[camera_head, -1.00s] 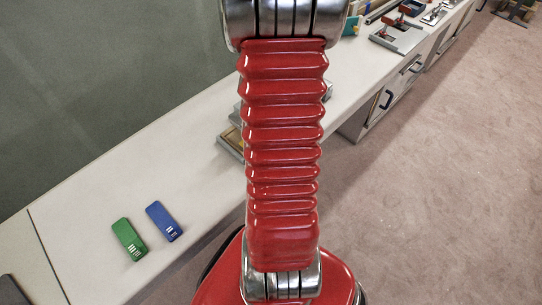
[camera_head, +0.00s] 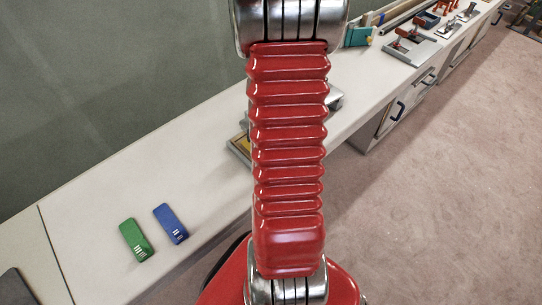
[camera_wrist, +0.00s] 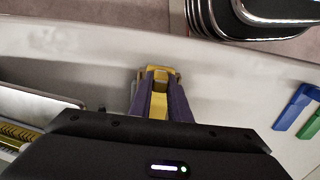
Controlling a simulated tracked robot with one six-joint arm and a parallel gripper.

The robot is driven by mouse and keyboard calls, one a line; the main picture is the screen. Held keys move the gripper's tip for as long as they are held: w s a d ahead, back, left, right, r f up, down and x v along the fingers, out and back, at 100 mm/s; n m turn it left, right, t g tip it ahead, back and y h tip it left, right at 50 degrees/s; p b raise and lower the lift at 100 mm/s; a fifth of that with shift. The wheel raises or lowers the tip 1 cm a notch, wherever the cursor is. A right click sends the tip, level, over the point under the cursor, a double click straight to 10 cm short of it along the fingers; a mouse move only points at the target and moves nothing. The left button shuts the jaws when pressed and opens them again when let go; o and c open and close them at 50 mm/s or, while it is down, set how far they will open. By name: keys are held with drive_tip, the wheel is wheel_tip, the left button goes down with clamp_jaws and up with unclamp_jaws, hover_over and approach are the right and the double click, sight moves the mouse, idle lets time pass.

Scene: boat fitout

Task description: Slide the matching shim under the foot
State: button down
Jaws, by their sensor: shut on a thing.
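My gripper (camera_wrist: 158,76) has dark purple fingers and is shut on a yellow shim (camera_wrist: 158,104), which shows lengthwise between them in the wrist view. The grip is over the pale bench top. A blue shim (camera_head: 170,223) and a green shim (camera_head: 136,240) lie side by side on the bench at the left of the head view, with pale marks on their near ends. The blue shim (camera_wrist: 297,107) and the green shim (camera_wrist: 312,125) also show at the right of the wrist view, apart from my gripper. I cannot make out the foot; my arm hides my gripper in the head view.
A grey metal plate (camera_wrist: 35,104) and a yellow ribbed part (camera_wrist: 18,134) are at the left of the wrist view. A partly hidden fixture (camera_head: 240,148) stands behind my arm. Clamps (camera_head: 411,46) sit farther along the bench. Bench around the loose shims is clear.

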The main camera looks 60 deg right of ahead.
drive_tip(key=shift+w+d, duration=0.1)
drive_tip(key=shift+w, duration=0.55)
drive_tip(key=c, duration=1.6)
unclamp_jaws()
wheel_tip(320, 180, up, 14)
drive_tip(key=shift+f, duration=0.2)
